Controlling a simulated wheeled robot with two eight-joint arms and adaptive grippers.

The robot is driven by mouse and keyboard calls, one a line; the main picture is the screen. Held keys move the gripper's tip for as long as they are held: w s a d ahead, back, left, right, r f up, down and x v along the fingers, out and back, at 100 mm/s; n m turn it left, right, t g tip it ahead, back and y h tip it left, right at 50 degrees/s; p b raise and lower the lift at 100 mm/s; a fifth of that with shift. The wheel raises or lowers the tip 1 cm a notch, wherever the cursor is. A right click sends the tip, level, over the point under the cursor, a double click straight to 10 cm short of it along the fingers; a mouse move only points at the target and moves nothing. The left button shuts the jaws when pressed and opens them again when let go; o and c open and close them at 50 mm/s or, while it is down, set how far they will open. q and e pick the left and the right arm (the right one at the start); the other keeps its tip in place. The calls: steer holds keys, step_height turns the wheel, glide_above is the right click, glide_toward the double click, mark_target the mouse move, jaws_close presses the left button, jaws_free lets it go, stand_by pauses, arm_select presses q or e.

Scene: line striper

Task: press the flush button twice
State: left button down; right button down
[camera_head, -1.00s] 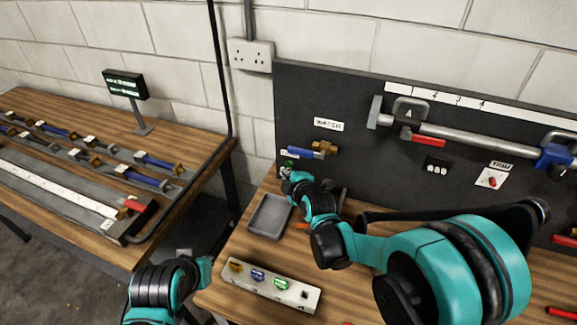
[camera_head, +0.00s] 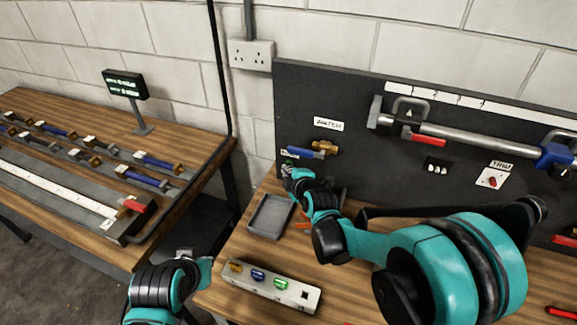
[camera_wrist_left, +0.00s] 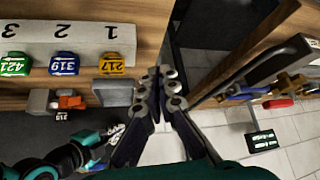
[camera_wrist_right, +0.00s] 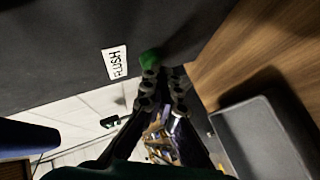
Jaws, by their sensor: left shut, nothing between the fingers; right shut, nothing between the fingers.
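The green flush button (camera_wrist_right: 150,58) is on the dark panel beside a white FLUSH label (camera_wrist_right: 115,63) in the right wrist view. In the head view only a little of the green button (camera_head: 288,162) shows above my right gripper (camera_head: 287,172). My right gripper is shut and empty, and its fingertips (camera_wrist_right: 162,76) are right at the button's edge. I cannot tell whether they touch it. My left gripper (camera_wrist_left: 160,76) is shut and empty, low in front of the gap between the two benches, away from the button.
A blue-handled valve (camera_head: 312,152) sits on the panel just right of the button. A grey tray (camera_head: 270,216) lies on the bench below. A rack with coloured tags (camera_head: 270,287) stands near the front edge. A long bar (camera_head: 470,143) is mounted on the panel.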

steer(key=shift+w+d, duration=0.1)
steer(key=shift+w, duration=0.1)
steer(key=shift+s, duration=0.15)
stand_by(0.4)
steer(key=shift+s+a, duration=0.35)
steer(key=shift+s, duration=0.3)
steer(key=shift+s+a, duration=0.3)
steer(key=shift+s, duration=0.45)
steer(key=shift+s+a, duration=0.35)
steer(key=shift+s, duration=0.45)
steer(key=shift+s+a, duration=0.3)
steer(key=shift+s, duration=0.45)
